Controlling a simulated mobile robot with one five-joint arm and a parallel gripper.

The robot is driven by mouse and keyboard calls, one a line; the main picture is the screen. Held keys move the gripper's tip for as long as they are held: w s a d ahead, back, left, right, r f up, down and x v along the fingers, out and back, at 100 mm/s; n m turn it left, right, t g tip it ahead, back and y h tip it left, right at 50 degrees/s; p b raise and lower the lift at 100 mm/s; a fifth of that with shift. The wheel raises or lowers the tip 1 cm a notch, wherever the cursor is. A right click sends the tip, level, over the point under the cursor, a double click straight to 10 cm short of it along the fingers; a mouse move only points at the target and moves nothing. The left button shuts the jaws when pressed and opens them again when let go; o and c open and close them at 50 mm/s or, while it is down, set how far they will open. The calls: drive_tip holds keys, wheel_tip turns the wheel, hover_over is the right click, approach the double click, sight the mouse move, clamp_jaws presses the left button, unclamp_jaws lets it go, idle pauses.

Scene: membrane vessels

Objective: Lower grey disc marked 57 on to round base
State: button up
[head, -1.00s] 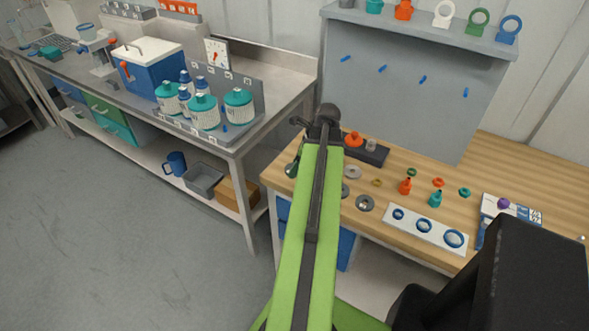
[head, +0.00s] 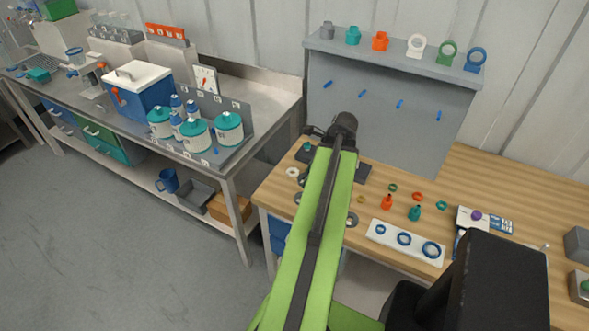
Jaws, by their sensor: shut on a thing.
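My gripper (head: 304,178) shows only as a small dark shape at the left edge of my green arm, over the wooden bench. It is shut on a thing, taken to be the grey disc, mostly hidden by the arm. No mark 57 can be read. Loose grey round pieces lie on the bench, one left of the arm (head: 298,198) and a ring-shaped one right of it (head: 351,219). I cannot tell which piece is the round base; it may be behind my arm.
A dark plate (head: 362,173) lies behind the arm, with a small teal piece (head: 307,147) near its left end. A pale ring (head: 292,172) lies at the bench's left. Orange (head: 386,202) and teal (head: 414,213) bottles and a white tray with blue rings (head: 377,239) stand right.

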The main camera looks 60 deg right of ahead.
drive_tip(key=p+v, duration=0.4)
drive_tip(key=v, duration=0.2)
drive_tip(key=shift+s+a+p, duration=0.2)
drive_tip(key=shift+a+p, duration=0.05)
drive_tip(key=shift+p, duration=0.1)
